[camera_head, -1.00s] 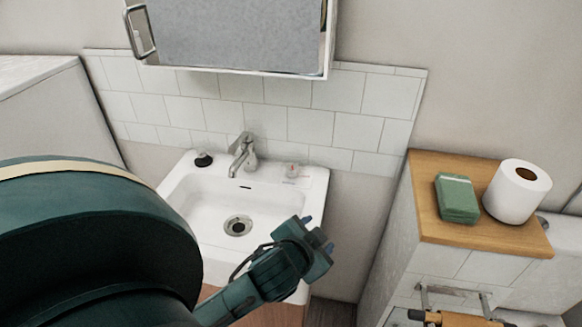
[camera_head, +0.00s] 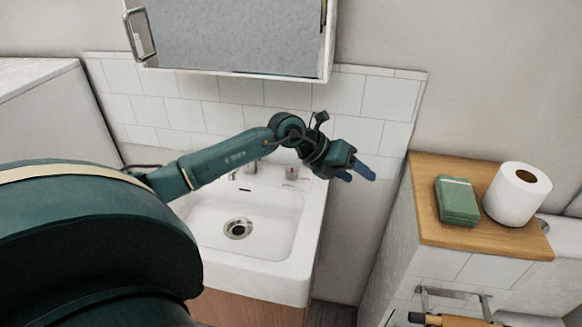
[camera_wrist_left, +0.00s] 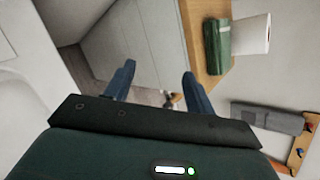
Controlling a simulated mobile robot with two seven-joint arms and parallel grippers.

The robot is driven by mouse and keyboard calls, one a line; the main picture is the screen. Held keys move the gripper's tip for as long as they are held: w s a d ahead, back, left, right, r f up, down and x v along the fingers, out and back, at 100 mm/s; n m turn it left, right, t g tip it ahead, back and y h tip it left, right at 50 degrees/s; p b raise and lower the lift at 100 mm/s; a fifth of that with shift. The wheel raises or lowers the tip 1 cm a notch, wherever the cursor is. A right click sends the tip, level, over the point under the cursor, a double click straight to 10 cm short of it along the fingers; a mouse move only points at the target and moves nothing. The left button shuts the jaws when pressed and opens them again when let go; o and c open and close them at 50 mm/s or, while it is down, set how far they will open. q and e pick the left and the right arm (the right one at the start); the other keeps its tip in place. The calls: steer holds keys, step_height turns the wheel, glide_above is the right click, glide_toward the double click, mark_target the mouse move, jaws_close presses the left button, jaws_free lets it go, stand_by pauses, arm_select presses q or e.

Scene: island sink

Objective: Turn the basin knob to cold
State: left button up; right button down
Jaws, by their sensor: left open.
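The white basin (camera_head: 265,262) stands against the tiled wall in the head view, with a round drain near its middle. Its grey metal faucet (camera_head: 250,168) is mostly covered by my left forearm, and only lower parts of it show. The knob on top is hidden behind the arm, so its setting cannot be seen. My left gripper (camera_head: 358,174) is open and empty, to the right of the faucet and past the basin's right rim, its blue fingers pointing right. In the left wrist view the fingers (camera_wrist_left: 158,72) are spread apart with nothing between them.
A wood-topped cabinet (camera_head: 425,205) stands at the right, with a green block (camera_head: 457,200) and a white paper roll (camera_head: 517,193) on it. A mirror cabinet (camera_head: 235,35) hangs above the basin. Free space lies between the basin and the wood-topped cabinet.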

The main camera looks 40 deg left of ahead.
arm_select(q)
steer(key=a+g+y, duration=0.2)
steer(key=a+y, duration=0.3)
steer(key=a, duration=0.7)
steer(key=n+g+y, duration=0.1)
steer(key=n+y, duration=0.1)
steer(key=y, duration=0.1)
glide_toward(291, 168)
steer(key=p+x, duration=0.1)
steer(key=x, duration=0.8)
steer(key=shift+d, duration=0.15)
arm_select(e)
steer(key=shift+s+d, duration=0.15)
steer(key=shift+d, duration=0.05)
arm_select(q)
steer(key=shift+c, duration=0.4)
